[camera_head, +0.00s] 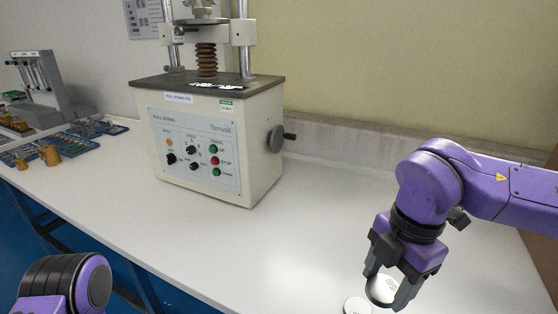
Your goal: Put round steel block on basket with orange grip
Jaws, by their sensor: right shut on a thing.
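My right gripper (387,293) points down at the lower right of the head view. It is shut on a round steel block (381,289), a pale silvery disc with its flat face showing between the fingers. A second round disc (356,306) lies on the white table just left of and below the held one, partly cut off by the bottom edge. No basket with an orange grip shows. Part of my left arm shows at the bottom left, but its gripper is out of view.
A large tester (220,140) with knobs and a side crank stands on the white table (300,235). A smaller grey device (40,88), brass-coloured weights (50,155) and a blue tray (75,143) are at the far left. The table between tester and right arm is clear.

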